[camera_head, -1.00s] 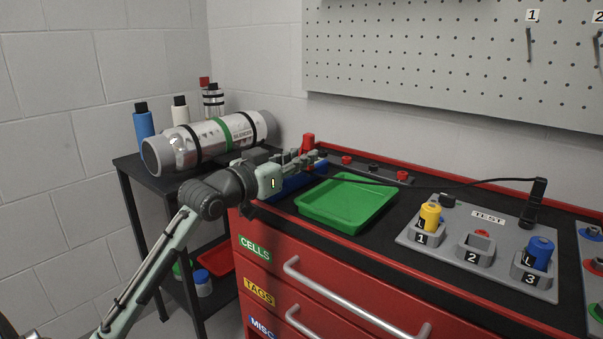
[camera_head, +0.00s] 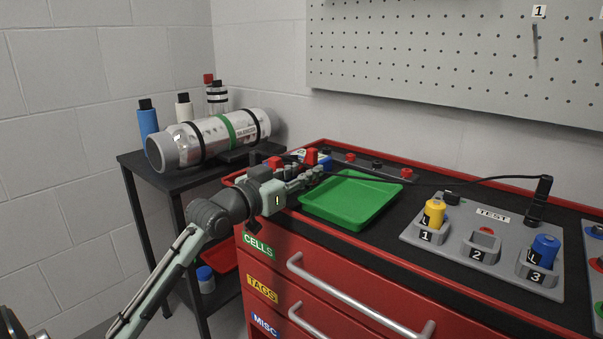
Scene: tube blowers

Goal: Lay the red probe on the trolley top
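My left gripper (camera_head: 312,175) reaches over the back left part of the trolley top, just left of the green tray. It looks shut on the red probe (camera_head: 311,156), whose red body stands up just above the fingers. The probe's lower end is hidden by the fingers. A black cable (camera_head: 462,182) runs from the test panel across the tray to the gripper area. The dark trolley top (camera_head: 385,232) has a red rim. My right gripper is out of view.
A green tray (camera_head: 352,218) is right of the gripper. A grey test panel (camera_head: 450,255) holds yellow (camera_head: 434,213) and blue (camera_head: 545,248) cells. A silver cylinder (camera_head: 212,138) lies on the black side table. Bare trolley top lies between tray and panel.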

